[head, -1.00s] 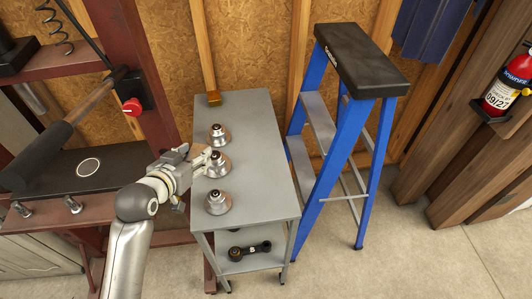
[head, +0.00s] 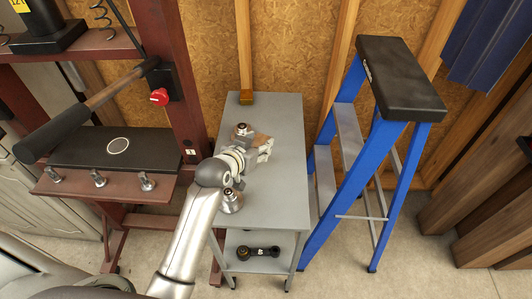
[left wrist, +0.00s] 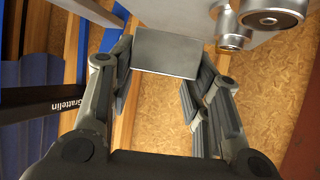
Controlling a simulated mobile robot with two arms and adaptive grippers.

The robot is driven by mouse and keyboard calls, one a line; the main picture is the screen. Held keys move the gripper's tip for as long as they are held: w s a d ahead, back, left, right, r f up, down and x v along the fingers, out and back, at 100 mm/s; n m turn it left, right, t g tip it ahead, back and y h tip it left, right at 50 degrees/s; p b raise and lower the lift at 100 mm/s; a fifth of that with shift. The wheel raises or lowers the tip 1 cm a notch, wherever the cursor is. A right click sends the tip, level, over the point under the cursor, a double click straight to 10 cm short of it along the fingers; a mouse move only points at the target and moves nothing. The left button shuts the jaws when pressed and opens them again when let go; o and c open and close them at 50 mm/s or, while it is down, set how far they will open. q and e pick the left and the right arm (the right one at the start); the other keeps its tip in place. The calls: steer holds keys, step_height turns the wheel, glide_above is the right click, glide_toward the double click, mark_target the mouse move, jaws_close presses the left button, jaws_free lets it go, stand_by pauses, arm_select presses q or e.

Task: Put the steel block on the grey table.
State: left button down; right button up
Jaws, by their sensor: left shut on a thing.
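The grey table (head: 283,185) stands in the middle of the head view. My left gripper (head: 262,150) is over the middle of its top, its arm reaching in from the front left. In the left wrist view the left gripper (left wrist: 163,72) is shut on the steel block (left wrist: 165,55), a plain grey rectangular piece between the fingertips. The tabletop (left wrist: 165,12) shows behind the block. I cannot tell whether the block touches the tabletop. In the head view the gripper largely hides the block. My right gripper is not in view.
Round metal parts stand along the table's left side, one at the back (head: 241,131) and one in front (head: 231,202). A dark tool (head: 258,252) lies on the lower shelf. A blue stepladder (head: 345,160) stands close on the right, a red-brown press (head: 165,90) on the left. The tabletop's front right is clear.

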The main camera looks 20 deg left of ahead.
mark_target(266, 163)
arm_select(q)
steer(key=w+f, duration=0.2)
steer(key=f, duration=0.1)
steer(key=shift+w+d+f, duration=0.1)
steer(key=shift+w+d, duration=0.25)
steer(key=shift+d, duration=0.05)
steer(key=shift+w+d+f, duration=0.2)
steer(key=shift+w+f, duration=0.4)
steer(key=shift+f, duration=0.15)
step_height(266, 163, down, 3)
steer(key=shift+r+p, duration=0.15)
steer(key=shift+p, duration=0.5)
steer(key=shift+f, duration=0.25)
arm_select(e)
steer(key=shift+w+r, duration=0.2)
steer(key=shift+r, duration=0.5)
arm_select(q)
steer(key=shift+f, duration=0.1)
steer(key=c, duration=1.2)
jaws_free()
steer(key=shift+f, duration=0.25)
steer(key=shift+o, duration=0.7)
steer(key=shift+s, duration=0.1)
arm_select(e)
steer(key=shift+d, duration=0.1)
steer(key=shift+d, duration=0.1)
